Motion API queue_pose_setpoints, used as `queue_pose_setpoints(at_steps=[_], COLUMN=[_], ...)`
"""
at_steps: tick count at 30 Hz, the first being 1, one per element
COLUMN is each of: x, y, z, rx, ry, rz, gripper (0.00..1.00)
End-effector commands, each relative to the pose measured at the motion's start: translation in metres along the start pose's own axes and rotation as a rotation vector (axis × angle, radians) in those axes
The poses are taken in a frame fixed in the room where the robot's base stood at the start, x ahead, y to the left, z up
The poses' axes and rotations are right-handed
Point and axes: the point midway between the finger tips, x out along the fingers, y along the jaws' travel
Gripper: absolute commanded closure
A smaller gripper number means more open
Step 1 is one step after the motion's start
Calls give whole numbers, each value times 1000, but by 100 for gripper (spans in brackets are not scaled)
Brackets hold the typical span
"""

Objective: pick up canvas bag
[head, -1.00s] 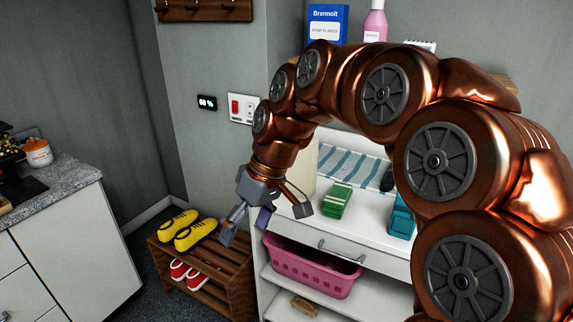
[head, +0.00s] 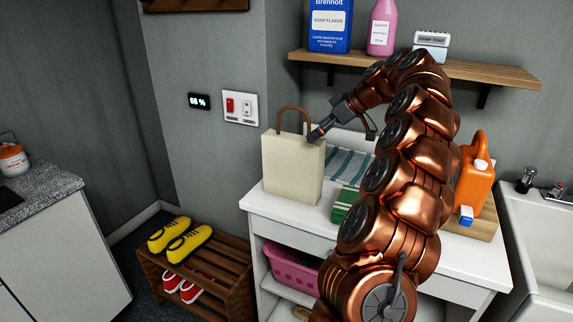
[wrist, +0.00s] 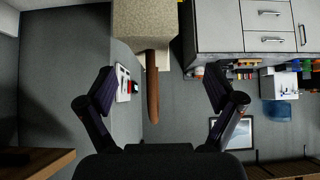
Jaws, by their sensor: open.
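The canvas bag (head: 290,172) is cream and stands upright on the left end of the white cabinet top (head: 411,256), its brown loop handle (head: 293,108) arching above it. My gripper (head: 343,134) is open at the bag's upper right in the head view; one finger overlaps the bag's top edge there. In the wrist view the bag (wrist: 146,22) fills the top middle, and its handle (wrist: 152,88) reaches into the gap between my spread fingers (wrist: 158,89). Neither finger is closed on the handle. Whether one touches the bag, I cannot tell.
A green box (head: 346,206) and a striped cloth (head: 347,164) lie right of the bag. An orange jug (head: 476,170) stands farther right. The wooden shelf (head: 420,70) with a blue box (head: 330,27) hangs above. A shoe rack (head: 222,255) stands below left.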

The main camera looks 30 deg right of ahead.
Motion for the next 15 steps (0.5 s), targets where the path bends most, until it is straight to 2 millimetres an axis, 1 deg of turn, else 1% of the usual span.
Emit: queue_pose_setpoints(at_steps=[4,10,15], x=[3,20,27], y=[2,2,3], z=[1,1,1], rx=[-2,0,0], ry=[2,1,2], rz=[3,-2,3], gripper=[8,8,8])
